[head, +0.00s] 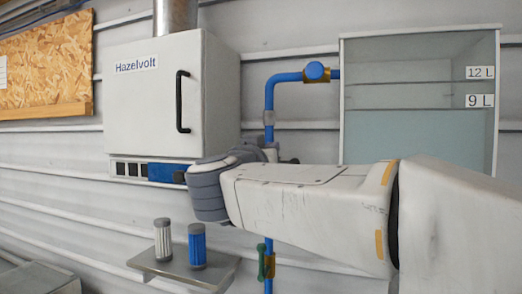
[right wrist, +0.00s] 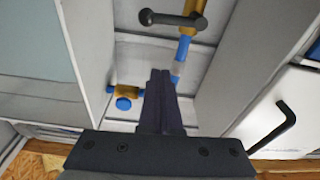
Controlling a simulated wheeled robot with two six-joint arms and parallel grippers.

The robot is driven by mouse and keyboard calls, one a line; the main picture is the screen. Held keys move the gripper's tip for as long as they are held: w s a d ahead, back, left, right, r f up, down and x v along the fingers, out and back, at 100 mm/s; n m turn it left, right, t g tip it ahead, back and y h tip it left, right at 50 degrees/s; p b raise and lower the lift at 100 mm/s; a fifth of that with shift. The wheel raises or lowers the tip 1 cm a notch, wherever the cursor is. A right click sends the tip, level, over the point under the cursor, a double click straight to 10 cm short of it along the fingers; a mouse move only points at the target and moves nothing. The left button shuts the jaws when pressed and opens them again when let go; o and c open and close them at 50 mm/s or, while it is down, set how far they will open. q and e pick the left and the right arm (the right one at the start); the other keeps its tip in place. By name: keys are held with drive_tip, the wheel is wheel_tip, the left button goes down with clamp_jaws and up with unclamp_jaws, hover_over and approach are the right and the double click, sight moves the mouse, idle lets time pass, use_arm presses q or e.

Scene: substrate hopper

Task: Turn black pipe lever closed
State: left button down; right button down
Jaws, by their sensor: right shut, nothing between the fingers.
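The black pipe lever (right wrist: 172,19) shows in the right wrist view at the top. It lies roughly crosswise to the blue pipe (right wrist: 185,48), at a brass valve body (right wrist: 191,9). My right gripper (right wrist: 160,72) is shut and empty, its dark fingers pointing toward the pipe. In the picture its tips are a short way below the lever, with a visible gap. In the head view my right gripper (head: 256,153) is in front of the pipe (head: 269,112), and my wrist and forearm hide most of the valve there. My left gripper is not in view.
A white Hazelvolt cabinet (head: 150,85) stands left of the pipe, and a water tank (head: 415,140) right. A blue knob (head: 315,71) is on the upper pipe; a green lever (head: 262,262) is lower. A shelf (head: 160,268) holds a white and a blue cylinder (head: 197,245).

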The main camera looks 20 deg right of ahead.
drive_tip(key=p+x, duration=0.4)
drive_tip(key=x, duration=0.6)
drive_tip(key=f, duration=0.2)
drive_tip(key=s+f, duration=0.1)
drive_tip(key=f, duration=0.1)
drive_tip(key=shift+a+b, duration=0.3)
drive_tip(key=shift+s+f, duration=0.2)
drive_tip(key=shift+f, duration=0.6)
